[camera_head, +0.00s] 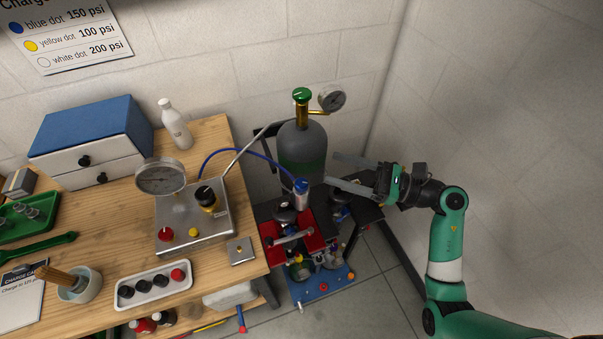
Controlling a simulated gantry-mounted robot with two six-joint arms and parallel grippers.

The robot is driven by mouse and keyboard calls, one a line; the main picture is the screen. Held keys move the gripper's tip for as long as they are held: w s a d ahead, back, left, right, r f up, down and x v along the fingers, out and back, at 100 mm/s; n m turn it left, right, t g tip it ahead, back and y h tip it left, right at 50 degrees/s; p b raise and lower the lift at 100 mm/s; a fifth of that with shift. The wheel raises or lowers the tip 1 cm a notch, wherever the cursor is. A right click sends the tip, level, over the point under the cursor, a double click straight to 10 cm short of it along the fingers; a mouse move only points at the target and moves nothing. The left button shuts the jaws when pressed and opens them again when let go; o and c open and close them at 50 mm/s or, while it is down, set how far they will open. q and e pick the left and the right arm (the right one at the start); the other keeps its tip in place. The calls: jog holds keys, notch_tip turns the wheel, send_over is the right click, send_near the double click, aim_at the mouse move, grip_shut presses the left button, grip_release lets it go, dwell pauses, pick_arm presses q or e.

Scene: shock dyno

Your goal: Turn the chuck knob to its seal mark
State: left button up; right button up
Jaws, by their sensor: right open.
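A blue-topped chuck with a pale lower body (301,190) stands at the end of a blue hose, above the red tray at the right of the bench. Its blue top appears to be the knob; I cannot make out a seal mark on it. My right gripper (331,168) reaches in from the right, with its two long fingers spread and pointing left. It is open and empty, up and to the right of the chuck and in front of the grey gas bottle. My left gripper is not in view.
The grey gas bottle (303,145) with a green valve (301,94) and gauge (331,98) stands behind the chuck. A metal manifold (222,232) with another gauge (160,177) sits on the wooden bench. The red tray (272,231) is below the chuck. Walls close the corner.

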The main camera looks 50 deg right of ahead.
jog(key=m+h+p, duration=0.1)
jog(key=m+p, duration=0.1)
send_near(295, 183)
jog(key=x, duration=0.8)
jog(key=f+x, duration=0.1)
jog(key=x, duration=0.2)
jog(key=shift+w+d+b, duration=0.2)
jog(key=shift+w+b, duration=0.2)
jog(key=shift+w, duration=0.15)
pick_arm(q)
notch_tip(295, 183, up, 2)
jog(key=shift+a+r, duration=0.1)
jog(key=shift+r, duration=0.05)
pick_arm(e)
grip_shut()
